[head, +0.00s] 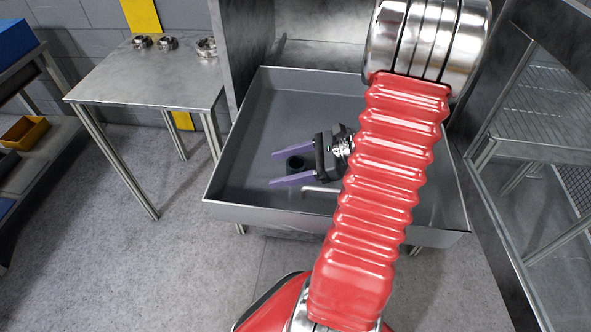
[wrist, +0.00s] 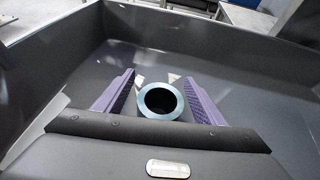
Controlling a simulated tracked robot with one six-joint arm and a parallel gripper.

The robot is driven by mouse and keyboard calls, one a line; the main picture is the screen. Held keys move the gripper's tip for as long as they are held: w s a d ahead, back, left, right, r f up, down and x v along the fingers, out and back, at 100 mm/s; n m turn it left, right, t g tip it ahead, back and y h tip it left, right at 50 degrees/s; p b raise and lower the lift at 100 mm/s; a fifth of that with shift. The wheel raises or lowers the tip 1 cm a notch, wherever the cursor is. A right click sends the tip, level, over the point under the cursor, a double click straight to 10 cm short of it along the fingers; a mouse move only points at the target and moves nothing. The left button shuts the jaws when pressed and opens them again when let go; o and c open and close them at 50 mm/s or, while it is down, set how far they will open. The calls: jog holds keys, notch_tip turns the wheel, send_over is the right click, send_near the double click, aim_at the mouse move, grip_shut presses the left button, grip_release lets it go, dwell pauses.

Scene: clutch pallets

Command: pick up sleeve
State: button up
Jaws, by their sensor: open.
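The sleeve (wrist: 160,102) is a short, dark, hollow cylinder with a blue-grey rim, standing in the grey tray (head: 265,213). It also shows in the head view (head: 295,163). My gripper (head: 275,169) has two purple fingers, spread apart and empty. In the wrist view the gripper (wrist: 160,90) has one finger on each side of the sleeve, with the sleeve between them. The left finger is clearly apart from it; the right finger is close, and I cannot tell whether it touches.
The tray has raised walls around the sleeve. A metal table (head: 150,83) stands to the left with several small metal parts on its back edge. A shelf with a yellow bin (head: 25,132) is at far left. A glazed panel (head: 540,130) stands at right.

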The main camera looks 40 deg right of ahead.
jog(key=shift+c, duration=0.5)
jog(key=c, duration=1.4)
